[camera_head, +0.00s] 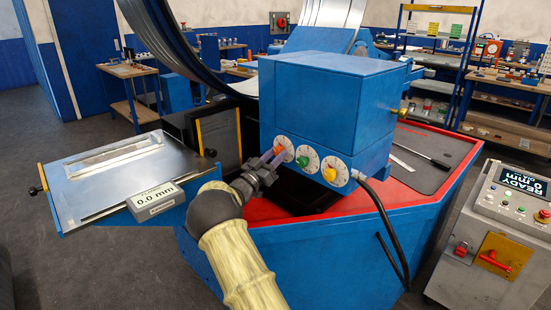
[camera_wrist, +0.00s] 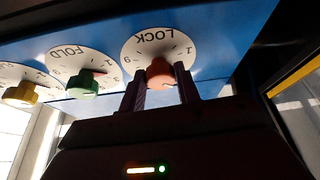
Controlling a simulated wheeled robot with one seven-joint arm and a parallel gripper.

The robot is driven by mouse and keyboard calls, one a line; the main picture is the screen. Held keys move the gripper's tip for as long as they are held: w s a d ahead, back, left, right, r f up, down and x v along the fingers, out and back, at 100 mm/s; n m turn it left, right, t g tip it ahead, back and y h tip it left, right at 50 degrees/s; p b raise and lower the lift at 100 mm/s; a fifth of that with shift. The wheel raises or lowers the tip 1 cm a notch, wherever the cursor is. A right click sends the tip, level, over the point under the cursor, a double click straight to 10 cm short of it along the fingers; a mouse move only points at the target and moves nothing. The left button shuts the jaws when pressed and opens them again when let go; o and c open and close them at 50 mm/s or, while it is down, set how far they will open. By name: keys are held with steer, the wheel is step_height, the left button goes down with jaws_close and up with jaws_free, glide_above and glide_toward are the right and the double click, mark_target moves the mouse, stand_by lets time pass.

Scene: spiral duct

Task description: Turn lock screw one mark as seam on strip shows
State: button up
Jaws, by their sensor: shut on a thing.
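The lock screw is an orange knob (camera_head: 283,152) on a white round dial on the blue machine head. In the wrist view its dial is lettered LOCK (camera_wrist: 152,38) and appears upside down; the orange knob (camera_wrist: 159,72) is at its lower middle. My gripper (camera_head: 271,160) is shut on the orange knob, one finger on each side. A flat metal strip (camera_head: 118,153) lies on the table at left. Its seam is too small to read. The exact mark the knob points to is hidden.
A green knob (camera_wrist: 83,84) on the FOLD dial and a yellow knob (camera_wrist: 20,95) are beside the lock dial. A gauge (camera_head: 155,199) reads 0.0 mm. A console (camera_head: 497,225) reads READY, 0 mm. A black cable (camera_head: 383,210) hangs at right.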

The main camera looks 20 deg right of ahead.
steer(key=m+b, duration=0.1)
steer(key=m+g+b, duration=0.1)
steer(key=m+b, duration=0.1)
steer(key=shift+w+f+m+g+h, duration=0.1)
steer(key=shift+f+m+g+h, duration=0.2)
steer(key=shift+g, duration=0.1)
steer(key=shift+w+a+r+m+g+b, duration=0.15)
steer(key=shift+m+g+b, duration=0.25)
steer(key=shift+m, duration=0.45)
steer(key=shift+s+d+r+m+g+b, duration=0.15)
steer(key=shift+m+g+b, duration=0.2)
steer(key=shift+m, duration=0.5)
steer(key=shift+w+a, duration=0.1)
steer(key=o, duration=1)
steer(key=shift+c, duration=0.2)
steer(key=shift+r+n+p, duration=0.1)
steer(key=shift+n+p, duration=0.2)
